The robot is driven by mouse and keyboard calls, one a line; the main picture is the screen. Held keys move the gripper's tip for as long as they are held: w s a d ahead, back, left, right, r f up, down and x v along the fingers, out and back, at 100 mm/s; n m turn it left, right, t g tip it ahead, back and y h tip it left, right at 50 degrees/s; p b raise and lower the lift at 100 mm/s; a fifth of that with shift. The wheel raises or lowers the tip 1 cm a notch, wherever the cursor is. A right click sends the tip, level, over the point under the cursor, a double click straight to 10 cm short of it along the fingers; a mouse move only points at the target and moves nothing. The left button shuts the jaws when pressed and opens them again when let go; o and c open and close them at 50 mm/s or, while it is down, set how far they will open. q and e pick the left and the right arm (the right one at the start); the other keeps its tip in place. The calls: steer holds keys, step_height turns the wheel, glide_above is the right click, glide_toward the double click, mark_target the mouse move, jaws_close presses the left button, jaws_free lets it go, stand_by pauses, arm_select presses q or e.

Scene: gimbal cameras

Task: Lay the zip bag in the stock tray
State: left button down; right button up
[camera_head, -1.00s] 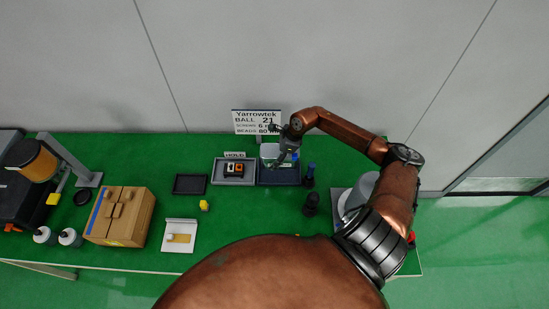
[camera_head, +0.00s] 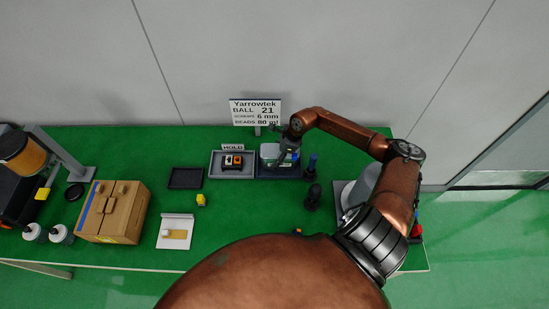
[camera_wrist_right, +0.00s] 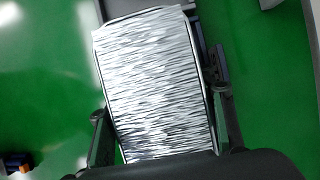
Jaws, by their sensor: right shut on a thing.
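The zip bag (camera_wrist_right: 155,85), pale with fine dark streaks, fills the middle of the right wrist view between the two fingers. My right gripper (camera_wrist_right: 160,98) is shut on it. In the head view my right gripper (camera_head: 285,149) is over the dark blue-grey tray (camera_head: 280,177) at the back, which I take as the stock tray. The pale bag (camera_head: 269,152) shows beside the fingers there. I cannot tell whether it touches the tray floor. A grey tray edge (camera_wrist_right: 115,8) shows beyond the bag in the wrist view. My left gripper is not in view.
A grey tray marked HOLD (camera_head: 217,172) adjoins on the left, with an orange and black item inside. Dark bottles (camera_head: 312,195) stand just right of the dark tray.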

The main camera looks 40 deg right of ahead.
steer(key=shift+f+b, duration=0.5)
steer(key=shift+f, duration=0.05)
steer(key=o, duration=1.3)
steer(key=v, duration=1.2)
steer(key=shift+a, duration=0.1)
steer(key=shift+w, duration=0.1)
